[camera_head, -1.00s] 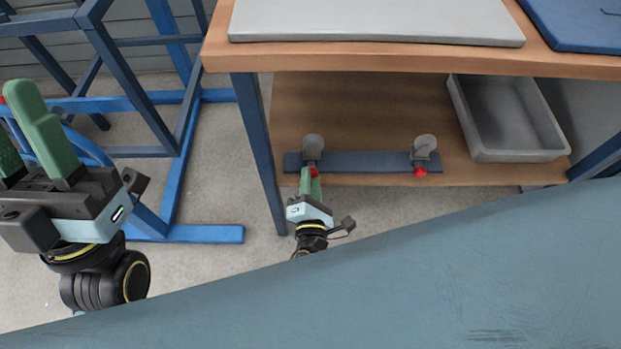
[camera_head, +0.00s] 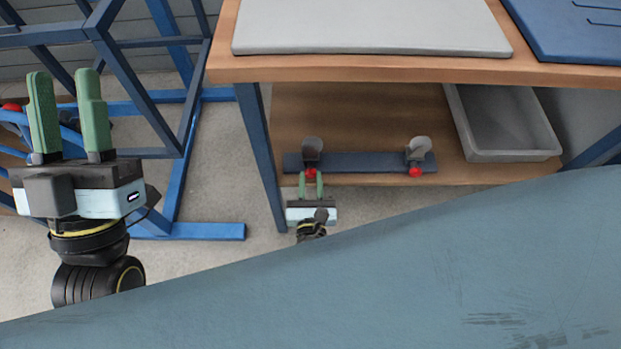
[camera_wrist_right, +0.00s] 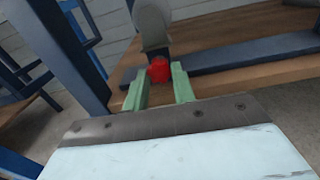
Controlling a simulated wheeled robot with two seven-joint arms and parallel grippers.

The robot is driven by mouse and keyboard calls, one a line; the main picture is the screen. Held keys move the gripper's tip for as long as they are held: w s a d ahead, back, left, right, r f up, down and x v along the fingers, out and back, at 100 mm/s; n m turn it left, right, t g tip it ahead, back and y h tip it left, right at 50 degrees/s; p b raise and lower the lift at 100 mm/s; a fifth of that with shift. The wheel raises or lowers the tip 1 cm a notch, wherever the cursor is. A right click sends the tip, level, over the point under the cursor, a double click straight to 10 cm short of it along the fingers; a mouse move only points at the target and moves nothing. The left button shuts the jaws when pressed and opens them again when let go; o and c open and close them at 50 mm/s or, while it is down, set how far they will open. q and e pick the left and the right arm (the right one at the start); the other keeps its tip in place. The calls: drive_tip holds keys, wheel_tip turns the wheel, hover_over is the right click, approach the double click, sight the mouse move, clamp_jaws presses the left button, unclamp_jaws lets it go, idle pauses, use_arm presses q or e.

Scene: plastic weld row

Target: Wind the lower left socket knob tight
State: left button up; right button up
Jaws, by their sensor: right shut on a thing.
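The left red knob (camera_head: 311,173) sits under a grey round socket (camera_head: 312,146) at the left of a dark blue bar (camera_head: 365,162) on the lower shelf. My right gripper (camera_head: 311,176) is at this knob, one green finger on each side. In the right wrist view the red knob (camera_wrist_right: 159,69) lies between the fingertips (camera_wrist_right: 160,75), and the gripper is shut on it. A second red knob (camera_head: 415,172) is under the right socket (camera_head: 419,147). My left gripper (camera_head: 65,85) is open and empty at the far left, fingers up.
The wooden bench top (camera_head: 370,68) overhangs the shelf. A grey bin (camera_head: 505,155) stands right of the bar. A blue bench leg (camera_head: 260,150) is close to the left of my right gripper. A blue frame (camera_head: 160,75) stands near my left gripper.

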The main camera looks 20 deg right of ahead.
drive_tip(key=n+p, duration=0.1)
drive_tip(key=n, duration=0.2)
drive_tip(key=shift+r+n, duration=0.1)
drive_tip(key=shift+n, duration=0.3)
drive_tip(key=n+p, duration=0.1)
drive_tip(key=n, duration=0.2)
drive_tip(key=shift+n, duration=0.3)
drive_tip(key=n, duration=0.2)
drive_tip(key=shift+d+n+p, duration=0.1)
drive_tip(key=shift+n+p, duration=0.2)
drive_tip(key=shift+p, duration=0.05)
use_arm(q)
drive_tip(key=w+f+g+y, duration=0.2)
drive_tip(key=w+f+g, duration=0.1)
drive_tip(key=f+g, duration=0.3)
drive_tip(key=shift+w+f+g+p, duration=0.25)
drive_tip(key=shift+f+g+p, duration=0.05)
drive_tip(key=shift+f, duration=0.2)
use_arm(e)
drive_tip(key=shift+n, duration=1.5)
use_arm(q)
drive_tip(key=shift+f, duration=0.1)
use_arm(e)
drive_tip(key=o, duration=1)
drive_tip(key=shift+s, duration=0.1)
